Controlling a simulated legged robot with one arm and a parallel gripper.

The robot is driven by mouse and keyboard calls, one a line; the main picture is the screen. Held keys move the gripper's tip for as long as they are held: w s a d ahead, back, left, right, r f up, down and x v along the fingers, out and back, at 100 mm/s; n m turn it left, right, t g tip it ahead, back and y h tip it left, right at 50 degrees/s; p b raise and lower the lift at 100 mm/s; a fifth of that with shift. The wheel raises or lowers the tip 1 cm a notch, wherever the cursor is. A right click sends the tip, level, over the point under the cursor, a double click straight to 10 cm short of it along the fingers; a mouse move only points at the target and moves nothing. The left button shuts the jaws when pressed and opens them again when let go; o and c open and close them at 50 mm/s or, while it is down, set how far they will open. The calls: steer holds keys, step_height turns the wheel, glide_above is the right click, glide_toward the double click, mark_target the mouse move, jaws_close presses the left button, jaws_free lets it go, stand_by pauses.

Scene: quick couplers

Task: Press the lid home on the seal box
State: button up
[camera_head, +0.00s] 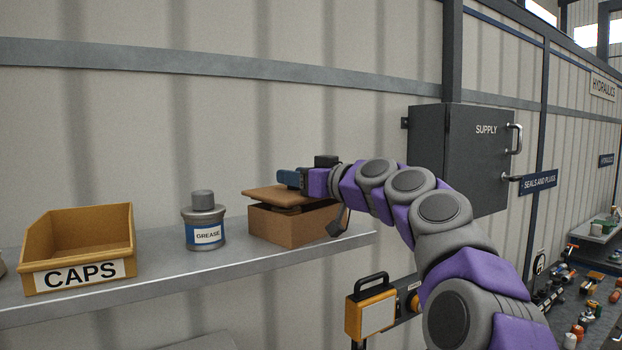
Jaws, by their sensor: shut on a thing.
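The seal box (285,227) is an open brown box on the grey shelf, near its right end. Its brown flat lid (268,193) lies over the top, tilted and not flush, with a gap along the front. Something dark shows in the gap; I cannot tell what it is. My gripper (286,180), with a blue end, is at the top of the lid, reaching in from the right. It is shut on the lid, though the exact contact is hard to see. My arm and gripper hide the right part of the lid and box.
On the shelf (160,277), a grease jar (204,222) stands left of the box and a yellow CAPS bin (78,250) further left. A grey supply cabinet (455,150) hangs on the wall at right. An orange-and-black handled device (372,312) is below the shelf.

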steer(key=shift+a, duration=1.05)
steer(key=d, duration=0.6)
steer(key=shift+r, duration=0.15)
steer(key=shift+s+a+f+b, duration=0.1)
steer(key=shift+a+b, duration=0.05)
steer(key=shift+a, duration=0.6)
steer(key=shift+a+f+b, duration=0.1)
steer(key=shift+a+b, duration=0.05)
steer(key=shift+a, duration=0.6)
steer(key=shift+d, duration=0.1)
steer(key=d, duration=0.4)
steer(key=shift+r, duration=0.2)
steer(key=shift+a+f, duration=0.1)
steer(key=shift+a, duration=1.85)
steer(key=shift+d+b, duration=0.3)
steer(key=shift+d, duration=0.9)
steer(key=shift+a, duration=1.5)
steer(key=shift+d+b, duration=0.35)
steer(key=shift+d, duration=1)
steer(key=shift+a, duration=2.35)
steer(key=shift+d, duration=0.95)
